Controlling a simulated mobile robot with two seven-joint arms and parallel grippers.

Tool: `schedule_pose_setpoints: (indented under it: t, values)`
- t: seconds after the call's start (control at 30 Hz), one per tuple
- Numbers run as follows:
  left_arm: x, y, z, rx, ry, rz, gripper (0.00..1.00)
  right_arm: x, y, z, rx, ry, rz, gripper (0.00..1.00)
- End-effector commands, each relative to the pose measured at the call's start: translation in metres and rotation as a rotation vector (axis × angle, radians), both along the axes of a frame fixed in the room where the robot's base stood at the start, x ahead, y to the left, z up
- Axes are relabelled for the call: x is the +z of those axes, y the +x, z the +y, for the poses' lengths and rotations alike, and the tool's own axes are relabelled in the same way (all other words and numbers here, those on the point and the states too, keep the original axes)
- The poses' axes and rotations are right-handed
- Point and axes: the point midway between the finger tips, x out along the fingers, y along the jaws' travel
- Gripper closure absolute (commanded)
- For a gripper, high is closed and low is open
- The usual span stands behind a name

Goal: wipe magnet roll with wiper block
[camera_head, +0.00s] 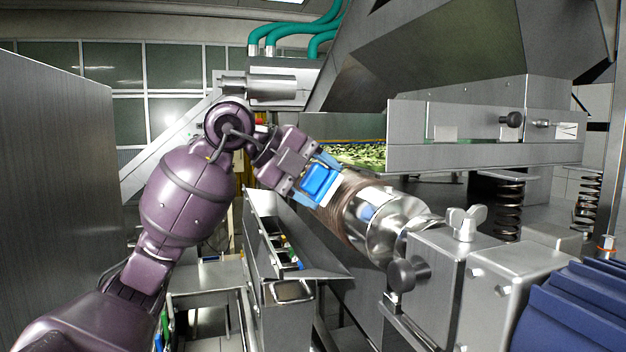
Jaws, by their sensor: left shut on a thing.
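The magnet roll (385,222) is a shiny metal cylinder in the middle of the head view, with a brown, ridged band (346,205) around its left part. My left gripper (309,182) is shut on the blue wiper block (320,179) at the roll's upper left side. The block appears right against the brown band, but I cannot tell whether it touches. My right gripper is not in view.
A grey bearing housing (434,277) with a wing nut (466,222) and black knob holds the roll's right end. A metal chute (295,262) lies below. A tray of green material (358,155) sits behind. Blue ribbed casing (575,310) fills the lower right.

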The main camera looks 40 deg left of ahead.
Motion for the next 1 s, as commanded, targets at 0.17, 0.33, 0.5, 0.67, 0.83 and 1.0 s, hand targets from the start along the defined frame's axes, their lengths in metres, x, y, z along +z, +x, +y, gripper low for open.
schedule_pose_setpoints:
  t: [0.17, 0.33, 0.5, 0.67, 0.83, 1.0]
  values:
    - [0.0, 0.0, 0.0, 0.0, 0.0, -0.001, 0.55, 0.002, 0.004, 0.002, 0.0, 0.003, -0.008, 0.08]
    - [0.0, 0.0, 0.0, 0.0, 0.0, 0.0, 0.55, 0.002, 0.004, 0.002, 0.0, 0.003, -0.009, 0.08]
    - [0.0, 0.0, 0.0, 0.0, 0.0, 0.0, 0.55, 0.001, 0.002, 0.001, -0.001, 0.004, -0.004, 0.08]
    - [-0.001, 0.002, -0.001, 0.0, 0.0, 0.0, 0.55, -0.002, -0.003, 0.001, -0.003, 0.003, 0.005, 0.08]
    - [-0.003, 0.004, -0.002, 0.0, 0.0, 0.0, 0.55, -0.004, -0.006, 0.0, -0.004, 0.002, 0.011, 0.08]
    - [-0.005, 0.006, -0.003, 0.0, 0.0, 0.0, 0.55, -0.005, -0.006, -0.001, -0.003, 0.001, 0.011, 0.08]
